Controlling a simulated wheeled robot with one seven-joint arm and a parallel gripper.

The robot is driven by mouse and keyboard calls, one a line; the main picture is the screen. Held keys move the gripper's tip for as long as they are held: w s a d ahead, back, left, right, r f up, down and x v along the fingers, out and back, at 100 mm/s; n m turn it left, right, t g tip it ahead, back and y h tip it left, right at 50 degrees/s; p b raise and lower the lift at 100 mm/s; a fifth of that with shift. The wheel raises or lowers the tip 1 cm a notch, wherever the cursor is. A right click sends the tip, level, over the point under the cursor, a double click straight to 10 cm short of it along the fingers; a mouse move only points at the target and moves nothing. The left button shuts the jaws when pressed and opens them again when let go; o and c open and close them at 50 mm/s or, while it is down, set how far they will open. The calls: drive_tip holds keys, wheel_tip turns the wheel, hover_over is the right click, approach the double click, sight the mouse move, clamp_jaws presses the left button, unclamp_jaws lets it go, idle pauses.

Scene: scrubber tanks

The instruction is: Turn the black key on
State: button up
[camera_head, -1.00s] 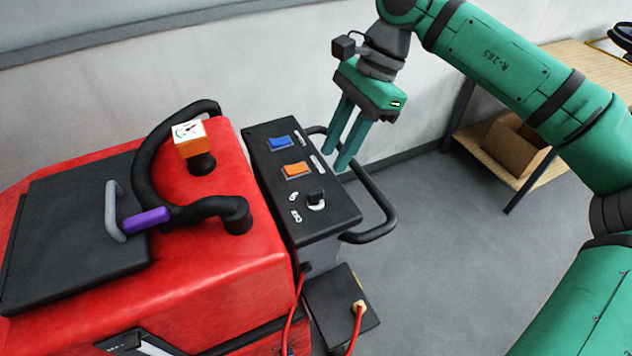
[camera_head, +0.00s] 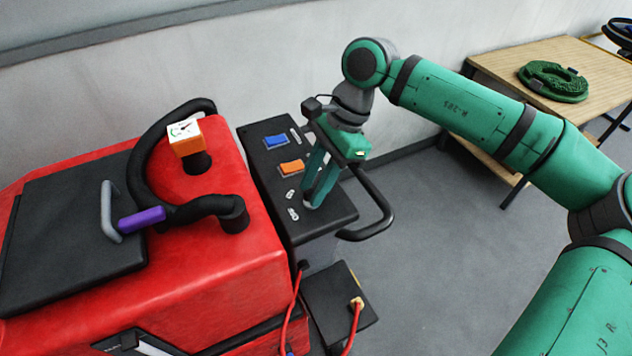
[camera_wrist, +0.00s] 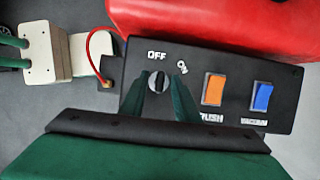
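The black key (camera_wrist: 158,81) is a small round knob on the black control panel (camera_wrist: 130,104), with white OFF and ON labels beside it. In the wrist view its grip stands roughly upright, toward OFF. My gripper (camera_wrist: 161,84) has its two green fingers spread, one on each side of the key. A narrow gap shows, and I cannot tell whether either finger touches the key. In the head view my gripper (camera_head: 312,203) points down over the front end of the panel, and its fingers hide the key.
An orange switch (camera_head: 291,167) and a blue switch (camera_head: 275,142) sit on the same panel. A black handle bar (camera_head: 378,222) curves around its right side. The red scrubber body (camera_head: 215,265) is at left. A wooden table (camera_head: 500,65) stands at the back right.

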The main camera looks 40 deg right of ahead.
drive_tip(key=shift+s+d, duration=0.1)
clamp_jaws()
drive_tip(key=shift+m, duration=0.4)
drive_tip(key=m+t, duration=0.1)
drive_tip(key=m, duration=0.1)
drive_tip(key=m+t+h, duration=0.1)
drive_tip(key=m, duration=0.2)
drive_tip(key=shift+s+m, duration=0.1)
drive_tip(key=shift+m, duration=0.2)
drive_tip(key=m+h, duration=0.1)
drive_tip(key=m, duration=0.1)
drive_tip(key=m+t+h, duration=0.1)
drive_tip(key=m, duration=0.2)
drive_tip(key=shift+s+a+m, duration=0.1)
drive_tip(key=shift+a+m, duration=0.1)
drive_tip(key=shift+m, duration=0.1)
drive_tip(key=shift+s, duration=0.1)
